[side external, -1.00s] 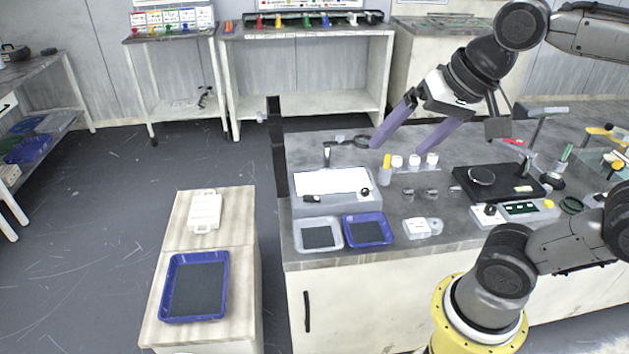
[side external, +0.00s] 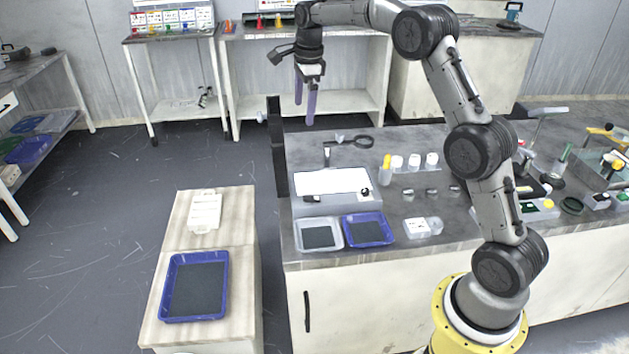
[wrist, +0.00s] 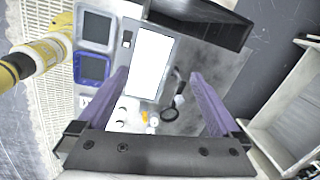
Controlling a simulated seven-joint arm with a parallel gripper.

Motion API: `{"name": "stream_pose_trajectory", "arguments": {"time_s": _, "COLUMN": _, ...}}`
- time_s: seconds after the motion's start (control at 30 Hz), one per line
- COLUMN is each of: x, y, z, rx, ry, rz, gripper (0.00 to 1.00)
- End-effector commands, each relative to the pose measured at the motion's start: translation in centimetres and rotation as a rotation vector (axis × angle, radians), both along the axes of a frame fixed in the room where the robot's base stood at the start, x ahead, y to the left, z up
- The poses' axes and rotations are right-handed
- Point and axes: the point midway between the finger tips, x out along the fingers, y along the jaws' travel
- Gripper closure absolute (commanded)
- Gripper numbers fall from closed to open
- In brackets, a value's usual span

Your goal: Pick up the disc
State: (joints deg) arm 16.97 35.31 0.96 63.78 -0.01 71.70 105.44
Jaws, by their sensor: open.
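My gripper (side external: 305,110) is open and empty, with its two purple fingers pointing down in the air near the back left corner of the bench. In the wrist view its fingers (wrist: 159,75) are spread, with the bench below and nothing between them that they touch. I cannot tell for sure which thing is the disc. Small dark round pieces (side external: 408,194) lie on the bench in front of the white-capped bottles, too small to make out well. The black polishing unit at the right, with a round plate, is mostly hidden behind my arm.
A white lit panel (side external: 332,181), a grey tray (side external: 298,247), a blue tray (side external: 348,240) and a magnifier (side external: 363,141) are on the bench. A dark post (side external: 277,150) rises at its left edge. White-capped bottles (side external: 414,162) stand mid-bench. A low cabinet holds another blue tray (side external: 166,300).

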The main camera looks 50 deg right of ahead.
Motion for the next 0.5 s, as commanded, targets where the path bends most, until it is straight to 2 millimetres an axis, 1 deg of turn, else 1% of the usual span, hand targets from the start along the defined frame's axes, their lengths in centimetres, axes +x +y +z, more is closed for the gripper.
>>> {"name": "stream_pose_trajectory", "arguments": {"time_s": 0.03, "x": 0.6, "y": -1.1, "z": -2.4, "rx": 0.009, "ry": 0.028, "rz": -0.014, "gripper": 0.0}}
{"name": "stream_pose_trajectory", "arguments": {"time_s": 0.1, "x": 0.9, "y": -2.2, "z": -5.0, "rx": 0.02, "ry": 0.06, "rz": -0.031, "gripper": 0.0}}
{"name": "stream_pose_trajectory", "arguments": {"time_s": 0.2, "x": 0.7, "y": -3.2, "z": -8.0, "rx": 0.035, "ry": 0.106, "rz": -0.047, "gripper": 0.0}}
{"name": "stream_pose_trajectory", "arguments": {"time_s": 0.3, "x": 0.3, "y": -3.8, "z": -9.8, "rx": 0.045, "ry": 0.134, "rz": -0.058, "gripper": 0.0}}
{"name": "stream_pose_trajectory", "arguments": {"time_s": 0.4, "x": 0.1, "y": -4.1, "z": -10.8, "rx": 0.048, "ry": 0.141, "rz": -0.065, "gripper": 0.0}}
{"name": "stream_pose_trajectory", "arguments": {"time_s": 0.47, "x": 0.1, "y": -4.1, "z": -11.7, "rx": 0.048, "ry": 0.141, "rz": -0.064, "gripper": 0.0}}
{"name": "stream_pose_trajectory", "arguments": {"time_s": 0.5, "x": 0.0, "y": -4.1, "z": -12.4, "rx": 0.048, "ry": 0.142, "rz": -0.064, "gripper": 0.0}}
